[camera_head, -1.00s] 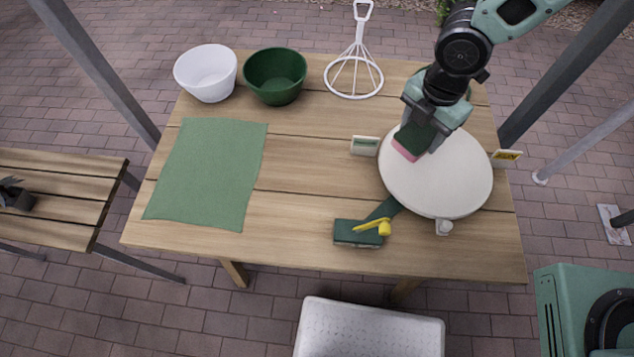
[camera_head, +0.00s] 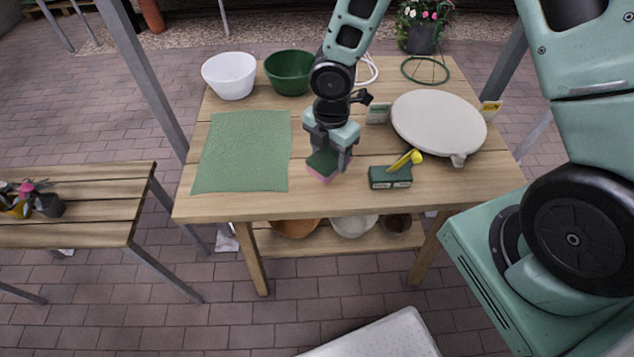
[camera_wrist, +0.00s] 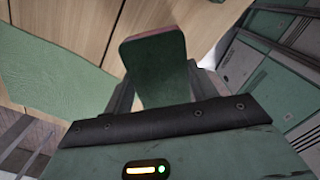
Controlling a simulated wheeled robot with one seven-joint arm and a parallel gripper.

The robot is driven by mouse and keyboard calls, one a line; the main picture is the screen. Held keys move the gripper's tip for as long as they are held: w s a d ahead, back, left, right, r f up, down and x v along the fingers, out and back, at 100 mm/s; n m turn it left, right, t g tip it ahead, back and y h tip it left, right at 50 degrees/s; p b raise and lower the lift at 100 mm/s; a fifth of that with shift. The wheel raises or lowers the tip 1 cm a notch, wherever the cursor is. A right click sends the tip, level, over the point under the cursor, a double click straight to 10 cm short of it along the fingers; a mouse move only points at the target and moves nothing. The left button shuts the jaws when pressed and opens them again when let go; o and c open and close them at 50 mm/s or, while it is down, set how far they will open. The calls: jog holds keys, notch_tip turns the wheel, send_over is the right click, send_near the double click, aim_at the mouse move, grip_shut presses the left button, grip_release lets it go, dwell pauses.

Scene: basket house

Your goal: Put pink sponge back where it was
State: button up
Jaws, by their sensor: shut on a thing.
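The pink sponge (camera_head: 322,165) has a dark green side and a pink side. My gripper (camera_head: 331,157) is shut on it over the front middle of the table, between the green mat and a dark green box. In the wrist view the sponge (camera_wrist: 155,68) sits between the two fingers, its green face toward the camera and a thin pink edge at the top. From these views I cannot tell whether the sponge touches the table.
A green mat (camera_head: 243,150) lies at left. The dark green box (camera_head: 390,177), with a yellow-handled tool (camera_head: 406,160), is right of the gripper. A round white board (camera_head: 438,122) lies at right. White (camera_head: 230,76) and green (camera_head: 289,72) bowls stand at the back.

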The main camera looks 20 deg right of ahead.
jog(key=shift+f, duration=3.3)
jog(key=shift+f+b, duration=0.2)
jog(key=shift+b, duration=0.1)
jog(key=o, duration=0.9)
jog(key=shift+o, duration=0.2)
jog(key=shift+r, duration=0.15)
